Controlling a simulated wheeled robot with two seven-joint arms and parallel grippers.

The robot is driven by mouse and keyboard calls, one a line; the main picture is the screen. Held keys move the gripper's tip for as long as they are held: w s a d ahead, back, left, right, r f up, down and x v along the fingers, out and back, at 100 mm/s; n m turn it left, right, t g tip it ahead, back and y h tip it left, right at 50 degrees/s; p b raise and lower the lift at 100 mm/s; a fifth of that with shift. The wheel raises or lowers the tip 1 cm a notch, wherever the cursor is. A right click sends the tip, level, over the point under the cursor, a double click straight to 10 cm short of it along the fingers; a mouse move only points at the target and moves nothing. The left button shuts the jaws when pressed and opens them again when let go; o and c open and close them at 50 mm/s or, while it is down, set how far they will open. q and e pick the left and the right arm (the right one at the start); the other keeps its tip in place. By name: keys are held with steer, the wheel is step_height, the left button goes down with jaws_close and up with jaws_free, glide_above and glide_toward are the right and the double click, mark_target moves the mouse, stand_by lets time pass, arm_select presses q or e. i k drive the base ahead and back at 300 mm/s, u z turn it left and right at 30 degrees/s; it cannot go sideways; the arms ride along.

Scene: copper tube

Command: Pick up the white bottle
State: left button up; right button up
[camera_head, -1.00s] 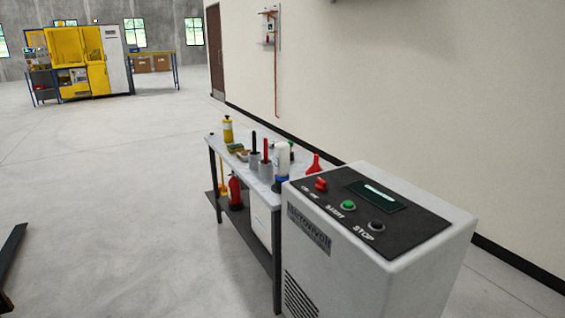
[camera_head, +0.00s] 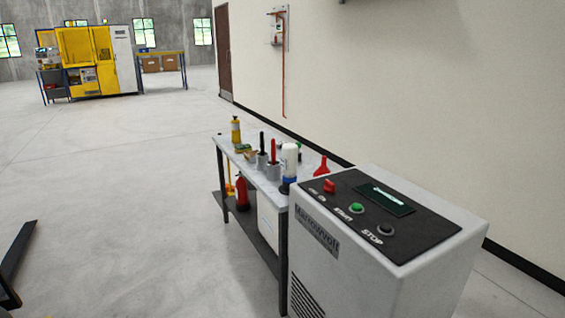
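The white bottle (camera_head: 289,159) stands upright on the workbench (camera_head: 228,147), near its front end just behind the grey control cabinet. Its base is dark blue, and the cabinet's top edge is close in front of it. Neither of my grippers shows in the head view, so I cannot see whether they are open or shut. Nothing is seen touching the bottle.
The grey cabinet (camera_head: 388,224) with buttons fills the lower right. The bench also holds a yellow bottle (camera_head: 235,130), red- and black-handled tools in grey holders (camera_head: 273,170) and a red funnel (camera_head: 322,166). Open floor (camera_head: 130,190) lies to the left.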

mark_target(288, 162)
steer(key=u, duration=1)
steer(key=i, duration=1.55)
steer(key=u, duration=0.4)
steer(key=i, duration=1.75)
steer(key=z, duration=1.7)
steer(key=i, duration=0.65)
steer(key=z, duration=0.7)
